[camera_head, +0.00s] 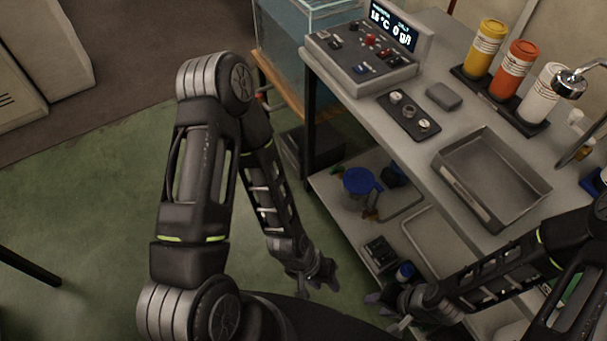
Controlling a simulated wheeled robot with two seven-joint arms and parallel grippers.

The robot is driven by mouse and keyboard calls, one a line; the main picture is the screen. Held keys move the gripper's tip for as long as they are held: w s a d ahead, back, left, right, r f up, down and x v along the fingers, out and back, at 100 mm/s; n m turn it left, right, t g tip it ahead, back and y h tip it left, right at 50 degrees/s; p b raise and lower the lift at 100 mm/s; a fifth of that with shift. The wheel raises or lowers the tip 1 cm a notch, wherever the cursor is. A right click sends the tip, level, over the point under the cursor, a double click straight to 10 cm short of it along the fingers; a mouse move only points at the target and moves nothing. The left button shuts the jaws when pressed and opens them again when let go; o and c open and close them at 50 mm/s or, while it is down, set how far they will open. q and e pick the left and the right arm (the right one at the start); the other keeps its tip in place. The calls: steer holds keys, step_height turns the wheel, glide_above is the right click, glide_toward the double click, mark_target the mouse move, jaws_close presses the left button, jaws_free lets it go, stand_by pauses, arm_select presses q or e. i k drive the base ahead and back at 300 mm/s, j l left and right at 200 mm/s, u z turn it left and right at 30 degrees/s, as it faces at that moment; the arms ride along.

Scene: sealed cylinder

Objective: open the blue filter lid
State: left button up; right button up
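The blue filter lid (358,180) sits on a clear filter canister (352,201) on the lower shelf of the bench. The lid looks closed on the canister. My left gripper (321,283) hangs low over the floor, to the left of the shelf and below the canister in the picture, apart from it. My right gripper (386,312) is at the lower right, near the front of the shelf, below the canister in the picture. Both grippers are small and dark here, and whether their fingers are open or shut is unclear.
The bench top (375,110) carries a control box (360,62), a grey tray (470,200) and several bottles. A water tank (300,25) stands behind. Green floor (100,200) at left is mostly clear.

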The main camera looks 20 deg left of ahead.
mark_target(359, 181)
steer(key=u, duration=0.25)
steer(key=i+j, duration=0.15)
steer(key=j, duration=0.25)
steer(key=i+j, duration=0.1)
steer(key=j, duration=0.3)
steer(key=z, duration=1.55)
